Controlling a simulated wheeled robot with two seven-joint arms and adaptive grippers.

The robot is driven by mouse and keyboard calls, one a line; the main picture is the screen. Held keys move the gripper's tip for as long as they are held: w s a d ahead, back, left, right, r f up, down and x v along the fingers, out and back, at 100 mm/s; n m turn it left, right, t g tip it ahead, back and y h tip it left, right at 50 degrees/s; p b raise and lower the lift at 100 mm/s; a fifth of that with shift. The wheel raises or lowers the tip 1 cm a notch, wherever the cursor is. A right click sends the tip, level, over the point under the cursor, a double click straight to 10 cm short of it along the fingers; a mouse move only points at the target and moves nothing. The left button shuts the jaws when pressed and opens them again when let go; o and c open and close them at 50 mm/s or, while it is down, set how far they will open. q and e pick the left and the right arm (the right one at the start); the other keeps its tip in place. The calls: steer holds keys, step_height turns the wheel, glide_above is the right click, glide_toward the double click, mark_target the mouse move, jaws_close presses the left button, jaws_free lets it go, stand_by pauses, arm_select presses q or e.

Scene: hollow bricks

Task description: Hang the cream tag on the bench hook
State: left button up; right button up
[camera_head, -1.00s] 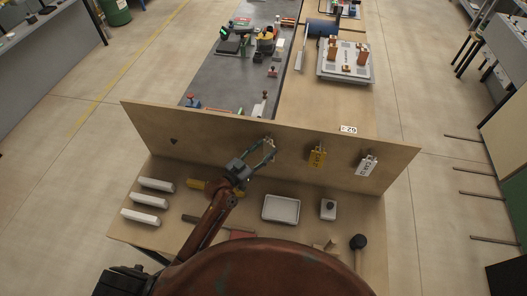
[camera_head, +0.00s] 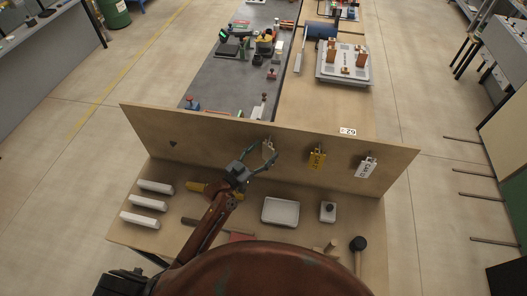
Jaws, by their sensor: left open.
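The cream tag (camera_head: 268,151) is at the backboard of the bench, just below a small hook (camera_head: 269,138). It appears to hang from that hook, though the contact is too small to tell surely. My left gripper (camera_head: 262,157) is open, its fingers spread just in front of the tag and partly over its lower edge. I cannot make out any grip on it. My right gripper is not in view.
On the bench top lie several white bars (camera_head: 150,203), a white tray (camera_head: 281,211), a small white box (camera_head: 327,211) and a black mallet (camera_head: 358,244).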

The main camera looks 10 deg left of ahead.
arm_select(q)
steer(key=shift+s+a, duration=0.1)
steer(key=shift+s, duration=0.05)
steer(key=v, duration=1.1)
steer(key=shift+s+a, duration=0.15)
steer(key=shift+s, duration=0.15)
